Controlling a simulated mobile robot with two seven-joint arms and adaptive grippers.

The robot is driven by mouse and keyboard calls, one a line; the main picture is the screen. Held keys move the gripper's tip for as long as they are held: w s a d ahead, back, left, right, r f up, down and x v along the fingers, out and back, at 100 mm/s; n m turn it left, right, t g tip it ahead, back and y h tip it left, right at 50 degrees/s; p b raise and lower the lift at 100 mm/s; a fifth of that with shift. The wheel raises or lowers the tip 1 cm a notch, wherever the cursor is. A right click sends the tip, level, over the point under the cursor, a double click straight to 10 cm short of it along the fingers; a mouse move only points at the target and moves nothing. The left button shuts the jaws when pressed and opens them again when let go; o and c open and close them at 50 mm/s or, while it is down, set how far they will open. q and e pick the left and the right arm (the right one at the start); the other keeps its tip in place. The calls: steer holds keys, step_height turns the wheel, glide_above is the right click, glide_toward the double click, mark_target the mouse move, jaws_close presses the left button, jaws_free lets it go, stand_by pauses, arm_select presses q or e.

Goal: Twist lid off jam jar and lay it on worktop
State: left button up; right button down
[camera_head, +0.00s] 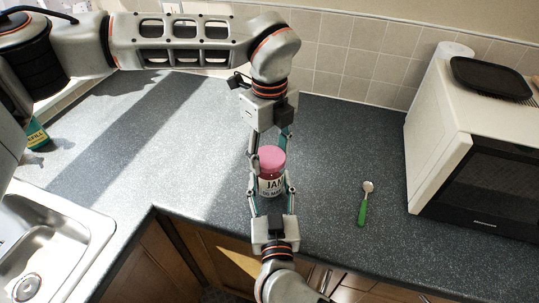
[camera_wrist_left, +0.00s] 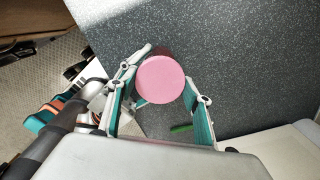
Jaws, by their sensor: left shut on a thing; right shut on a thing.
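The jam jar (camera_head: 271,185), with a white label reading JAM, stands upright near the worktop's front edge in the head view. Its pink lid (camera_head: 272,155) sits on top of it; the lid's round top also shows in the left wrist view (camera_wrist_left: 167,80). My left gripper (camera_head: 269,157) reaches in from the back and is shut on the lid, its fingers on either side in the left wrist view. My right gripper (camera_head: 271,188) reaches in from the front and is shut on the jar's body. The grey speckled worktop (camera_head: 330,150) lies around them.
A green-handled spoon (camera_head: 363,204) lies right of the jar. A microwave (camera_head: 470,150) with a black tray (camera_head: 491,77) on top stands at the right, a paper roll (camera_head: 452,52) behind it. A sink (camera_head: 55,240) is at the left. The worktop left of the jar is clear.

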mark_target(269, 157)
arm_select(q)
steer(key=shift+r, duration=0.6)
steer(key=shift+r, duration=0.1)
steer(key=shift+r, duration=1.9)
arm_select(e)
steer(key=c, duration=0.9)
jaws_free()
